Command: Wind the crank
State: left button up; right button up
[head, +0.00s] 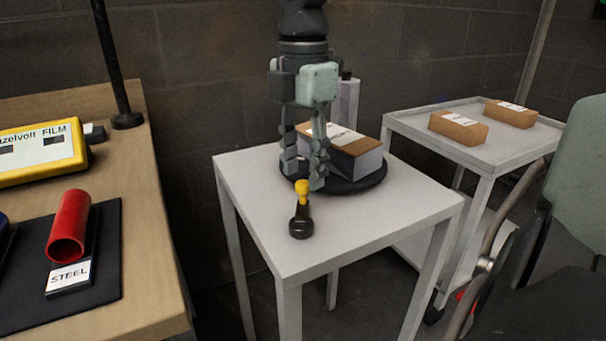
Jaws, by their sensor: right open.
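The crank (300,226) stands near the front left of a small white table (262,214). It has a black base and an upright yellow handle (302,188). My right gripper (304,174) comes down from above, fingers pointing down, open with nothing seen between them. Its fingertips are close to the top of the yellow handle; I cannot tell whether they touch it. Behind the gripper, a brown and grey box (352,155) with a white label sits on a black round turntable (345,186). The fingers hide part of the box and turntable. My left gripper is not in view.
At left, a wooden bench (150,220) holds a yellow film gauge (40,150), a red tube (70,226) and a STEEL label (70,274) on a black mat. At right, a grey cart (485,155) carries two brown boxes. The white table's front right is clear.

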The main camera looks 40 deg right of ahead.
aim_at(302, 208)
jog(key=shift+f, duration=1)
jog(key=shift+c, duration=0.5)
grip_shut()
jog(key=shift+w+a, duration=0.1)
